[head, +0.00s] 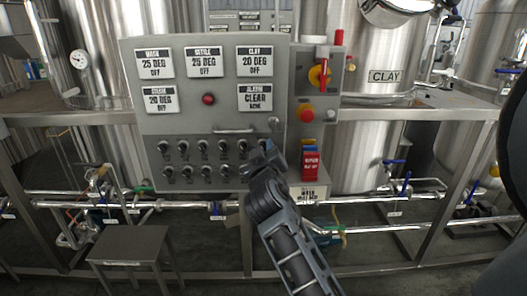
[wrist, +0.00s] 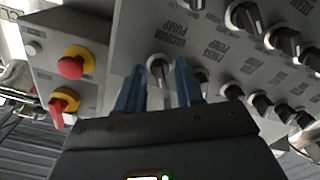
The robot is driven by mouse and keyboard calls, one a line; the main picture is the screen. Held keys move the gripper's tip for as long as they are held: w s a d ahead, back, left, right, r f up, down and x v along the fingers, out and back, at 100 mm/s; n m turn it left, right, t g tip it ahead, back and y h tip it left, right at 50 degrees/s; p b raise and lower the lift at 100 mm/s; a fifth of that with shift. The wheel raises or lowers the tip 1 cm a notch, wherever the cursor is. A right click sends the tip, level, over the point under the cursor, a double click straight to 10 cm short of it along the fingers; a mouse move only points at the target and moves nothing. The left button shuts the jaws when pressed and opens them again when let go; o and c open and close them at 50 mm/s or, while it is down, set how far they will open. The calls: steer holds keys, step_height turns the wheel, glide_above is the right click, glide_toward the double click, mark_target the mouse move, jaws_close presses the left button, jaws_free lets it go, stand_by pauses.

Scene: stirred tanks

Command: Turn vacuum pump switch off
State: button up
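In the head view my gripper (head: 262,153) is at the right end of the knob rows on the grey control panel (head: 220,118) and hides the switch there. The knob's exact setting is hard to read.
A neighbouring knob (wrist: 201,80) sits close beside the right finger. Several more knobs line the panel. A side box carries a red button on yellow (wrist: 72,65) and a red rotary switch (wrist: 62,103).

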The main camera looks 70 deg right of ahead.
steer(key=b+v, duration=0.1)
steer(key=v, duration=0.6)
steer(key=shift+a+b, duration=0.3)
steer(key=shift+a, duration=0.1)
steer(key=shift+s, duration=0.1)
steer(key=s+a+f+n+t+y, duration=0.1)
steer(key=a+f+n+t+y, duration=0.3)
steer(key=a, duration=0.6)
steer(key=s+a+f+n+t+y, duration=0.1)
steer(key=a+f+t+y, duration=0.1)
steer(key=a+f+y, duration=0.6)
steer(key=s+a+r+n+t+y, duration=0.1)
steer(key=s+a+r+y, duration=0.1)
steer(key=s+a, duration=0.5)
steer(key=s+a+r+n+y+p, duration=0.1)
steer(key=s+a+r+y, duration=0.1)
steer(key=s+a, duration=0.5)
steer(key=s+r, duration=0.1)
steer(key=s, duration=0.2)
steer(key=shift+s+t+y+p, duration=0.3)
steer(key=shift+t, duration=0.1)
